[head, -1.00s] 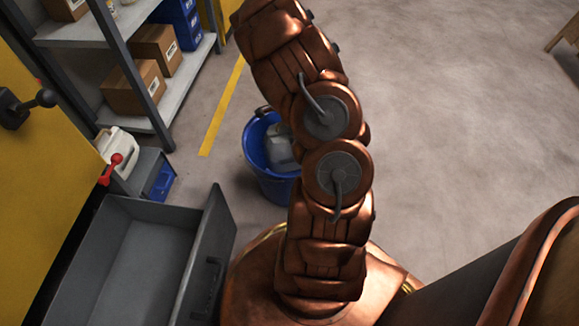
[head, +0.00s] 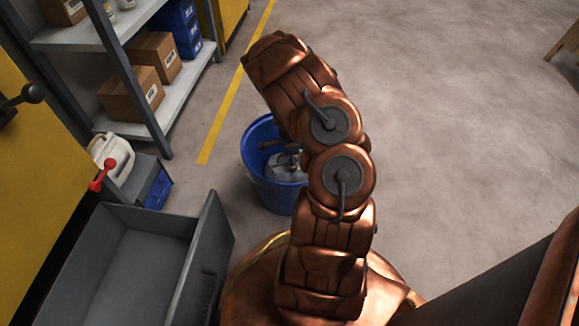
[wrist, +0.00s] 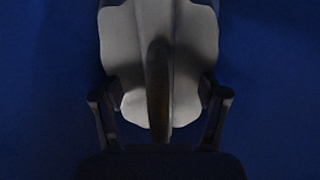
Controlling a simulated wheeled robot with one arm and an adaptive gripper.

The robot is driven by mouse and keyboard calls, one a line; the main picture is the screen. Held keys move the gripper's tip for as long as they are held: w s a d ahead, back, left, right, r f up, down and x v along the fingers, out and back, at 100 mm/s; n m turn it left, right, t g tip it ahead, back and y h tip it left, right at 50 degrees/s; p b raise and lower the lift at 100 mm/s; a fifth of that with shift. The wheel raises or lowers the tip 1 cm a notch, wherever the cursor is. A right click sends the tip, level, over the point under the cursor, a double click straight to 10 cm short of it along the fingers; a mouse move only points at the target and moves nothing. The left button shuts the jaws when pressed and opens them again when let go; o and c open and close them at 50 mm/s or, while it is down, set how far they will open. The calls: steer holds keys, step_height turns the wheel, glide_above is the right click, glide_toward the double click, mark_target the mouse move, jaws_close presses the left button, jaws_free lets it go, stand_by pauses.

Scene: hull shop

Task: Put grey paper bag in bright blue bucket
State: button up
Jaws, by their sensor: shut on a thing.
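The bright blue bucket (head: 262,183) stands on the floor, partly hidden behind my arm. In the head view, the grey paper bag (head: 285,167) shows inside the bucket's rim. In the wrist view, the grey bag (wrist: 125,55) is upright between the fingers of my gripper (wrist: 160,98), with dark blue all around it. My gripper is shut on the bag. I cannot tell whether the bag touches the bucket's bottom.
An open grey drawer (head: 140,215) is at the lower left, near the bucket. A grey and blue bin (head: 150,182) and a white jug (head: 112,155) are beside it. Shelving (head: 160,125) with cardboard boxes stands at the upper left.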

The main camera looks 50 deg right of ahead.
steer(key=shift+f, duration=1.05)
steer(key=shift+f+b, duration=0.15)
steer(key=shift+b, duration=0.15)
steer(key=o, duration=1.8)
